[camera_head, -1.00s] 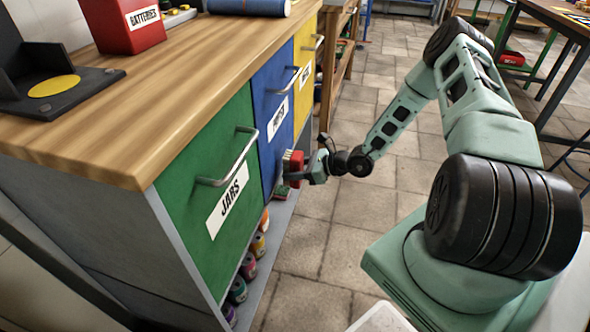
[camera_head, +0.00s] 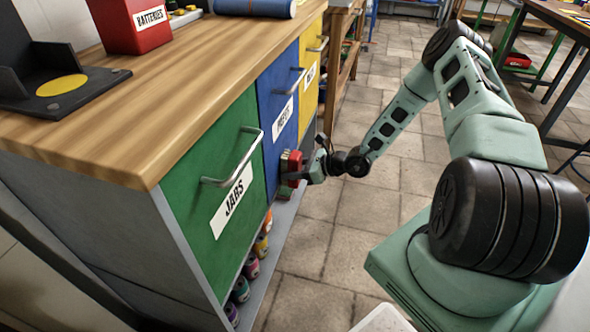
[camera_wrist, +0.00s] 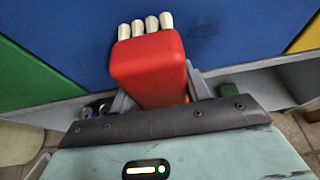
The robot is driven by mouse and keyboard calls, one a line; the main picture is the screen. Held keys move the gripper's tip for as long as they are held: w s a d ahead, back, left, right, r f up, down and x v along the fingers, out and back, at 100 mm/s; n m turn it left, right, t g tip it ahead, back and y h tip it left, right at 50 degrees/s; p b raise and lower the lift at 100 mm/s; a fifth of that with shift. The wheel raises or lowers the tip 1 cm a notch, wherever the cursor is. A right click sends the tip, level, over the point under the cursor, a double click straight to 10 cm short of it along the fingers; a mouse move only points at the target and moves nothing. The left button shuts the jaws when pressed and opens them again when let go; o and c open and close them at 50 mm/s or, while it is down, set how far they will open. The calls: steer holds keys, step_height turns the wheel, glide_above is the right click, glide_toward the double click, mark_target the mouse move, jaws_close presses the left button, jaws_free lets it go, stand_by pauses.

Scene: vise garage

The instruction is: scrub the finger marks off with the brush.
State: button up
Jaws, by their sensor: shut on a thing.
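The brush (camera_wrist: 149,62) has a red body and a row of pale bristle tufts. My gripper (camera_head: 309,169) is shut on the brush, which shows red in the head view (camera_head: 291,163). The bristles point at the blue drawer front (camera_wrist: 75,45), low on its face in the head view (camera_head: 271,140). I cannot tell whether they touch it. A dark smudge (camera_wrist: 206,27) shows on the blue front to the right of the bristles in the wrist view. The gripper and brush hide part of the front.
A green drawer (camera_head: 224,165) and a yellow drawer (camera_head: 310,75) flank the blue one, all with bar handles. Coloured jars (camera_head: 251,265) stand on the low shelf beneath. The wooden worktop (camera_head: 180,110) overhangs the drawers. Tiled floor (camera_head: 320,250) is clear to the right.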

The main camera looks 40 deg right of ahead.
steer(key=shift+w, duration=0.15)
steer(key=shift+w+d, duration=0.6)
steer(key=shift+d, duration=0.25)
steer(key=shift+w+d, duration=0.6)
steer(key=shift+d, duration=0.2)
steer(key=shift+w+a, duration=0.1)
steer(key=shift+a, duration=0.1)
steer(key=shift+s+a+r+p, duration=0.1)
steer(key=shift+s+a+p, duration=0.5)
steer(key=shift+a, duration=0.3)
steer(key=shift+s+a+p, duration=0.6)
steer(key=shift+a, duration=0.3)
steer(key=shift+a+r+p, duration=0.1)
steer(key=shift+r+p, duration=0.7)
steer(key=shift+p, duration=0.1)
steer(key=w+d, duration=0.1)
steer(key=d, duration=0.1)
steer(key=w+d, duration=0.1)
steer(key=d, duration=0.1)
steer(key=shift+w+b, duration=0.3)
steer(key=shift+b, duration=0.05)
